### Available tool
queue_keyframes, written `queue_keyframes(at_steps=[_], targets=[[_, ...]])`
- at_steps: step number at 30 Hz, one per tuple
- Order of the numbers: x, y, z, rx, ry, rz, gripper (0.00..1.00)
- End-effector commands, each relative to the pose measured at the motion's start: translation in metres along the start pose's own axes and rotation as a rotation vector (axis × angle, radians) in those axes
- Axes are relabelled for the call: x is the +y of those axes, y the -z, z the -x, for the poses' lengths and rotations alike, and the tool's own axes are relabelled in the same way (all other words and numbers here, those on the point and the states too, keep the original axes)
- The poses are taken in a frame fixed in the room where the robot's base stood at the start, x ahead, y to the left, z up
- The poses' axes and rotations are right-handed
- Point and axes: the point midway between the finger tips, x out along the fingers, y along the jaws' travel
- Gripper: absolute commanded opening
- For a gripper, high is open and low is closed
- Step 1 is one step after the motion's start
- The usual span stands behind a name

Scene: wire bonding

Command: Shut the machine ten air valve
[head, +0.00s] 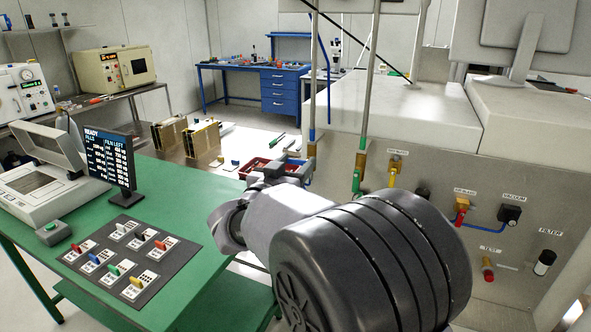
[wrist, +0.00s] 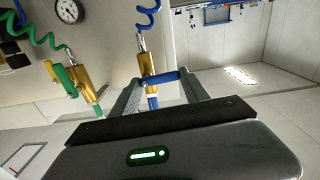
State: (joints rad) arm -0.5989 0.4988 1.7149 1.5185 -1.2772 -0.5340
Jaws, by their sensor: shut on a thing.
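My gripper (wrist: 160,88) is shut on the blue valve handle (wrist: 165,77), which lies between its two fingers in the wrist view. The handle sits on a brass valve body (wrist: 149,68) fed by a blue coiled hose (wrist: 147,18), and it points across that body. In the head view my gripper (head: 277,171) is at the brass valve (head: 311,149) on the left pipe, and my own arm hides part of it. A second brass valve (wrist: 86,78) with a green handle (wrist: 63,79) stands to the left in the wrist view. I cannot read which machine each valve serves.
The green handle (head: 356,181) is close to the right of my gripper. Yellow, red and black fittings line the steel panel (head: 520,225). A green table (head: 190,195) with a screen (head: 111,160) and a board of coloured levers (head: 132,258) stands on the left.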

Motion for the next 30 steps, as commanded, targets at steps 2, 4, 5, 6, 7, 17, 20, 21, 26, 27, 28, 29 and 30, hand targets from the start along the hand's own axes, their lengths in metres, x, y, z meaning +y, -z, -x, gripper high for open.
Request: queue_keyframes(at_steps=[2, 4, 5, 6, 7, 17, 20, 21, 26, 27, 28, 29, 30], targets=[[0.0001, -0.0012, 0.0001, -0.002, 0.0, -0.028, 0.13], [0.0003, -0.0005, 0.0001, -0.002, 0.0, -0.048, 0.13], [0.0004, -0.0002, 0.0001, -0.002, 0.0, -0.056, 0.13], [0.0004, 0.0001, 0.0001, -0.002, -0.001, -0.063, 0.13], [0.0004, 0.0003, 0.0001, -0.002, 0.0, -0.067, 0.13], [0.0005, 0.0014, 0.0001, -0.002, 0.0, -0.082, 0.13], [0.0005, 0.0015, 0.0001, -0.001, 0.0, -0.082, 0.13], [0.0004, 0.0015, 0.0001, -0.001, 0.0, -0.082, 0.13], [0.0004, 0.0016, 0.0001, -0.001, 0.0, -0.081, 0.75], [0.0004, 0.0015, 0.0, -0.001, 0.0, -0.081, 0.75], [0.0004, 0.0015, 0.0, -0.001, 0.0, -0.081, 0.75], [0.0004, 0.0015, 0.0, -0.001, 0.0, -0.081, 0.75], [0.0004, 0.0015, 0.0, -0.001, 0.0, -0.08, 0.75]])
